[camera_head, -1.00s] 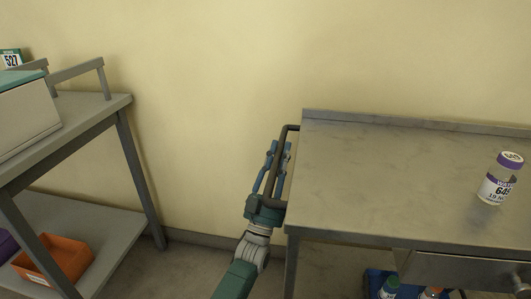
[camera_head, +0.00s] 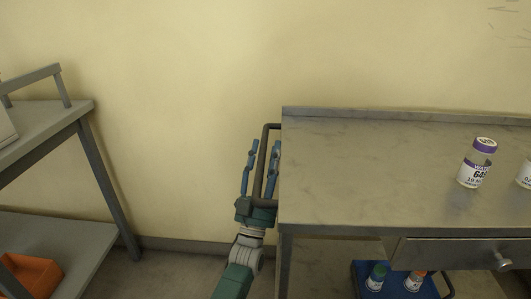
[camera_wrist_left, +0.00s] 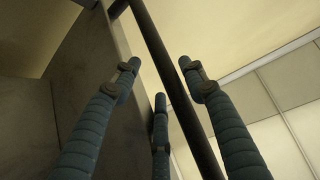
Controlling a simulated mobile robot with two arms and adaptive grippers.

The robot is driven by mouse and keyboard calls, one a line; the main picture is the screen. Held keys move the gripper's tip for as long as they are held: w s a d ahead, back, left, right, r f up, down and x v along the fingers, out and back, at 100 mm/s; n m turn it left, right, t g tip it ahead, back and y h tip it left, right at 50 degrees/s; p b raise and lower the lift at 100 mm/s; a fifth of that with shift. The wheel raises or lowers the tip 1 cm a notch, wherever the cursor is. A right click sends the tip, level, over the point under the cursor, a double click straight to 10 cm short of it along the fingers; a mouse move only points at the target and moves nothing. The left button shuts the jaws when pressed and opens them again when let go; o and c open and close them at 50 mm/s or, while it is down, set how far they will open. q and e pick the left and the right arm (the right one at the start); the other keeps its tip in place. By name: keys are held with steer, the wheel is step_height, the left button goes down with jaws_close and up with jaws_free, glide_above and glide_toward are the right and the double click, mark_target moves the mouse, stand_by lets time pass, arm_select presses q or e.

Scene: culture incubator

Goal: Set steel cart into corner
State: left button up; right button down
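A grey steel cart (camera_head: 375,165) with a raised back lip and a front drawer fills the right of the head view, close to the yellow wall. A dark bar handle (camera_head: 262,160) sticks out from its left side. The handle also crosses the left wrist view (camera_wrist_left: 172,75). My left gripper (camera_head: 263,150) is at this handle, its fingers spread on both sides of the bar. The wrist view (camera_wrist_left: 160,80) shows the bar between the fingers with gaps around it, so the gripper looks open. My right gripper is not in view.
A labelled bottle with a purple cap (camera_head: 477,163) and part of another (camera_head: 524,174) stand on the top. A blue tray (camera_head: 368,291) with small bottles sits below. Another grey shelf unit (camera_head: 50,125) with an orange bin (camera_head: 30,274) stands left. Floor between is clear.

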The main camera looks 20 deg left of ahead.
arm_select(q)
steer(key=shift+a, duration=0.1)
steer(key=v, duration=1.2)
